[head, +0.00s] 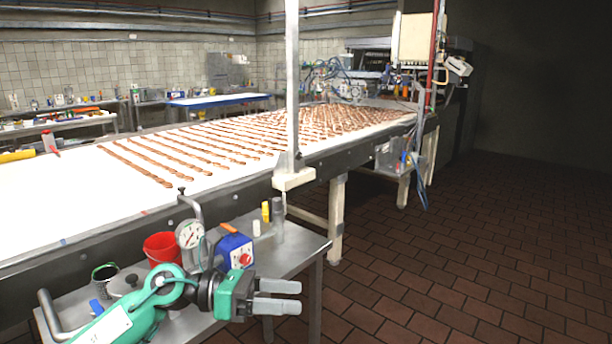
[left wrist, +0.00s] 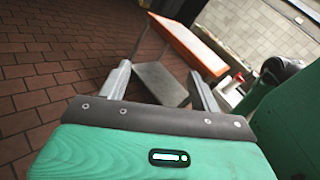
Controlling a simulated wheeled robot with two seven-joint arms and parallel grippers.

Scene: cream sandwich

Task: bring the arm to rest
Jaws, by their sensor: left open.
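My left arm comes in from the lower left of the head view, green with a dark wrist. Its gripper (head: 300,296) is open and empty, with its two grey fingers pointing right. It hangs in front of the metal side table, near that table's right end. In the left wrist view the two fingers (left wrist: 163,88) stand apart with nothing between them. My right gripper is not in view.
A long conveyor (head: 60,205) carries rows of brown pieces. The metal side table (head: 290,240) holds a red bucket (head: 163,249), a pressure gauge (head: 189,234) and a blue box (head: 234,250). A white post (head: 292,90) stands at the conveyor's edge. The tiled floor (head: 460,260) at right is clear.

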